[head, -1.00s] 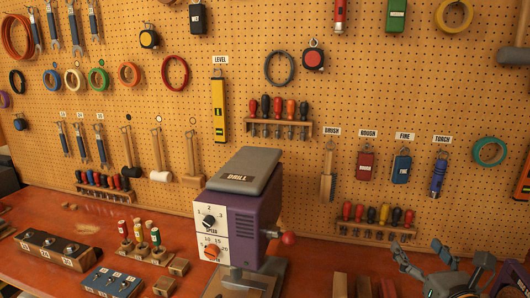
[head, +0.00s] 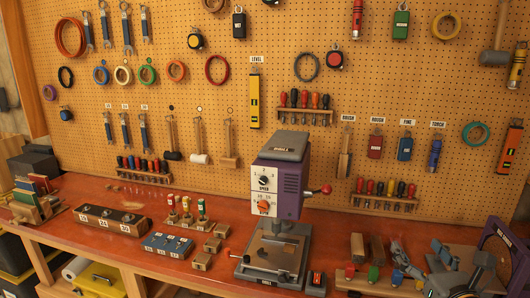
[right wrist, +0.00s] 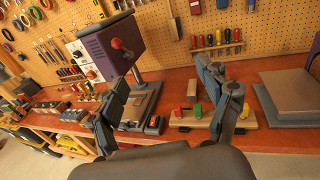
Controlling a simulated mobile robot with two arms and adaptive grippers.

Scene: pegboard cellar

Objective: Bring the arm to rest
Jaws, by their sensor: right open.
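My right gripper (head: 420,258) is at the lower right of the head view, in front of the bench's right part. In the right wrist view its two dark fingers (right wrist: 160,92) stand wide apart with nothing between them. The purple drill press (right wrist: 108,45) and a wooden block with coloured pieces (right wrist: 188,118) show beyond the fingers. My left gripper is in neither view.
The red bench (head: 100,195) carries the drill press (head: 282,180), a dark-topped socket block (head: 110,220), a blue block (head: 168,245) and small wooden blocks. Tools hang on the pegboard (head: 200,90). A purple-framed thing (head: 504,235) stands close right of my gripper.

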